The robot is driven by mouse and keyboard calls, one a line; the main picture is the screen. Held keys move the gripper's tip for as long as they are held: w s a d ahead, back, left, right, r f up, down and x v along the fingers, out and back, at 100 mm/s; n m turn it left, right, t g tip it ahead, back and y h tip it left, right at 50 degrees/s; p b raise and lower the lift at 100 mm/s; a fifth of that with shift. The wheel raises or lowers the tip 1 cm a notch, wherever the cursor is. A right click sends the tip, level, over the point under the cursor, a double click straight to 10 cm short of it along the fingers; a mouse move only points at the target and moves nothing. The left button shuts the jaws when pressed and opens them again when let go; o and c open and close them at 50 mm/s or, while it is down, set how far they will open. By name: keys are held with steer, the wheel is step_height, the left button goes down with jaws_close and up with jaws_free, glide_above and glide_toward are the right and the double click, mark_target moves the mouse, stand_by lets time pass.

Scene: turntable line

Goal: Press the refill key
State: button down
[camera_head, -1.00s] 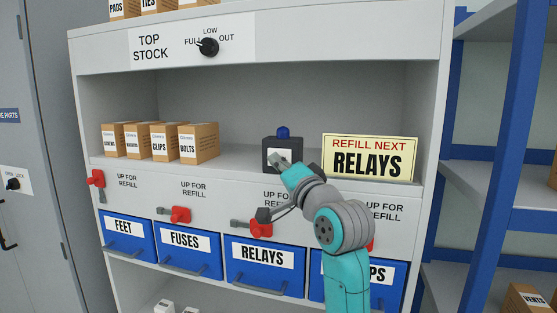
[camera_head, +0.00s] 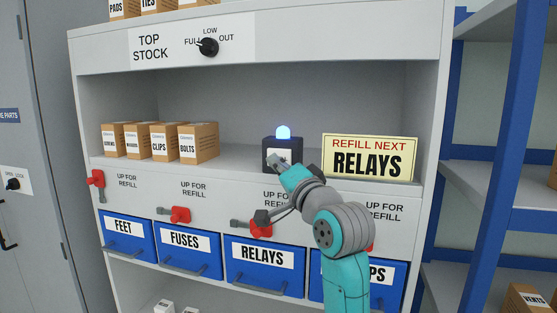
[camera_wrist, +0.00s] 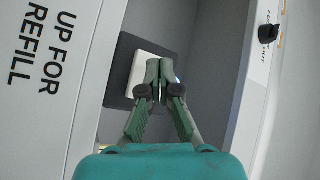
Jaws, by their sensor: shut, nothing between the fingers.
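The refill key is a dark box (camera_head: 296,151) with a pale front plate on the shelf, and a blue lamp (camera_head: 283,132) on its top is lit. In the wrist view the pale key plate (camera_wrist: 147,66) sits on the dark box (camera_wrist: 126,66). My gripper (camera_wrist: 154,62) is shut and empty, with its fingertips over the plate. In the head view my gripper (camera_head: 273,162) is in front of the box and hides part of its front. I cannot tell for certain whether the tips touch the plate.
A sign (camera_head: 369,157) reading "REFILL NEXT RELAYS" stands right of the box. Several small cartons (camera_head: 198,143) stand at the left. Below are blue bins, such as RELAYS (camera_head: 263,272), and red levers, one at FUSES (camera_head: 180,214). A TOP STOCK knob (camera_head: 208,47) is above.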

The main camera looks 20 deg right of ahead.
steer(key=shift+s+a, duration=0.9)
steer(key=shift+s, duration=0.3)
steer(key=shift+s+a, duration=0.85)
steer(key=shift+s, duration=0.35)
steer(key=shift+f, duration=0.1)
steer(key=s+f+n+g+h, duration=0.1)
steer(key=s+f, duration=0.2)
steer(key=f, duration=1.1)
steer(key=s+f+n+g, duration=0.1)
steer(key=s+f, duration=0.2)
steer(key=f, duration=1.1)
steer(key=s+d+f+n+g+h, duration=0.1)
steer(key=s+f+n, duration=0.1)
steer(key=s+f, duration=1.3)
steer(key=s+f+n+g, duration=0.1)
steer(key=s+f+n, duration=0.1)
steer(key=s, duration=1.3)
steer(key=s+f+n+g, duration=0.1)
steer(key=s+f+n, duration=0.2)
steer(key=s, duration=1.2)
steer(key=shift+d+n+g+h, duration=0.2)
steer(key=shift+n+g+h, duration=0.1)
steer(key=shift+n+h, duration=0.15)
